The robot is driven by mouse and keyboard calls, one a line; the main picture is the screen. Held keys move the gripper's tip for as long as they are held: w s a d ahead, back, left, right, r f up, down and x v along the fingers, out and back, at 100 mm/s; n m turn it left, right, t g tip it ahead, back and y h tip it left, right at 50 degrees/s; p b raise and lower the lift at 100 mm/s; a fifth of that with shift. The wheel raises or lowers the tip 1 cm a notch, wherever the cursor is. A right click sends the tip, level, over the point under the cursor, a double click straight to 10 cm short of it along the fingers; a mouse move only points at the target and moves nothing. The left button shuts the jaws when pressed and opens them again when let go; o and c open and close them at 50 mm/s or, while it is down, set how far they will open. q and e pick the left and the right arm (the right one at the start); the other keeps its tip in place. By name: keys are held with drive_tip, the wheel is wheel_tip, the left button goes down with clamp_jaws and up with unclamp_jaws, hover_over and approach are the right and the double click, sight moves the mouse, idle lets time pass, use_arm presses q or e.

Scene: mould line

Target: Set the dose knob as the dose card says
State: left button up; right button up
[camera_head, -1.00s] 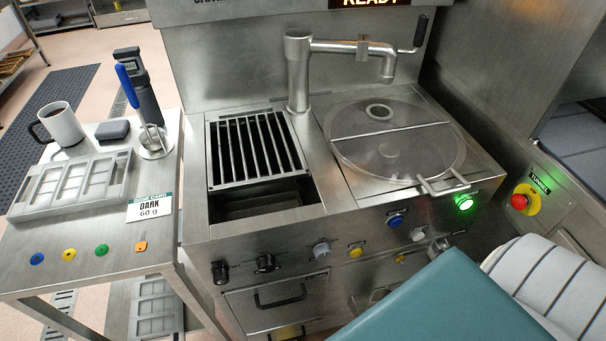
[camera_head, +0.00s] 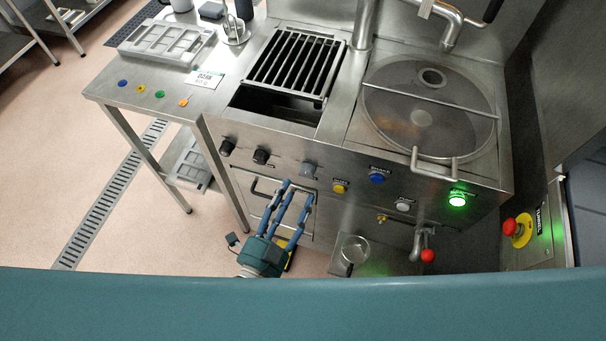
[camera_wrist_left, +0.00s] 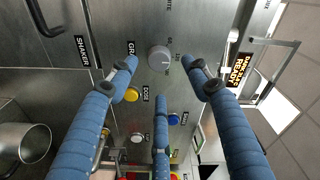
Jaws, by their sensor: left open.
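The grey dose knob (camera_head: 308,169) is on the machine's front panel, left of a yellow button (camera_head: 340,187). In the left wrist view the knob (camera_wrist_left: 158,59) has a scale around it, too small to read surely. My left gripper (camera_head: 299,190) is open and empty, its fingers pointing up at the panel just below the knob. In the wrist view the open fingers (camera_wrist_left: 160,82) frame the knob, two on either side and one below, with no clear contact. The dose card (camera_head: 205,79) stands on the side table; its text is blurred now, but read "DARK 60 g" earlier.
Two black knobs (camera_head: 261,156) sit left of the dose knob. A blue button (camera_head: 377,177) and a lit green button (camera_head: 457,199) are to the right. A drawer handle (camera_head: 268,193) is close to the gripper.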

sight(306, 174)
use_arm(q)
drive_tip(key=x, duration=0.4)
drive_tip(key=shift+w+d+r+p, duration=0.1)
drive_tip(key=shift+w+d+p, duration=0.1)
drive_tip(key=shift+w+p, duration=0.1)
drive_tip(key=shift+w+d, duration=0.3)
drive_tip(key=shift+w, duration=0.45)
use_arm(e)
drive_tip(key=shift+s+d+r, duration=0.15)
drive_tip(key=shift+d+r, duration=0.3)
drive_tip(key=shift+r, duration=0.05)
use_arm(q)
drive_tip(key=shift+c, duration=0.3)
drive_tip(key=c, duration=1.1)
use_arm(e)
drive_tip(key=shift+s, duration=0.1)
